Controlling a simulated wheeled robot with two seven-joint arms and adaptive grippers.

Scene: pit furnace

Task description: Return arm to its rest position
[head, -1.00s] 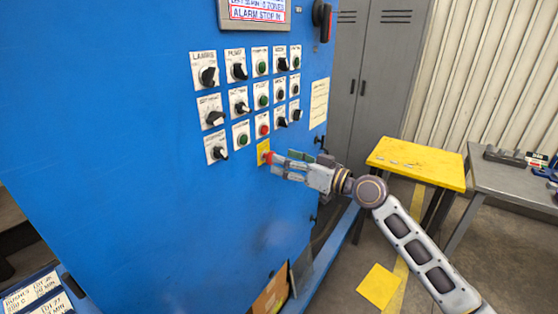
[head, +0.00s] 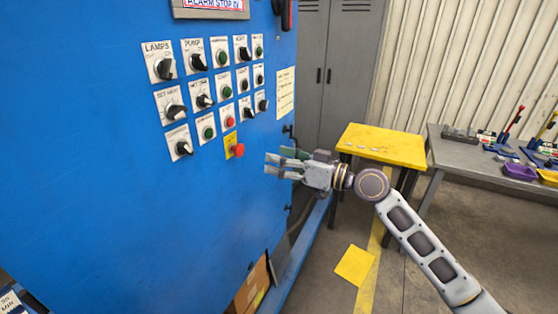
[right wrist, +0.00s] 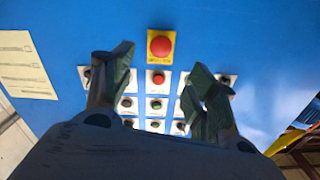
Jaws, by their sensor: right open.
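My right gripper (head: 272,165) is in front of the blue control panel (head: 90,190), just right of and below the red emergency button (head: 237,150) on its yellow plate. It is open and empty, and a gap shows between its fingertips and the button. In the right wrist view the two dark fingers stand apart (right wrist: 160,75), with the red button (right wrist: 160,46) beyond them. My right arm (head: 420,240) reaches in from the lower right. My left gripper is not in view.
Rows of knobs and buttons (head: 222,58) fill the panel above the red button. A yellow table (head: 385,146) stands behind my right arm, with a grey bench (head: 470,160) holding tools at the right. Open floor (head: 330,295) lies below the arm.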

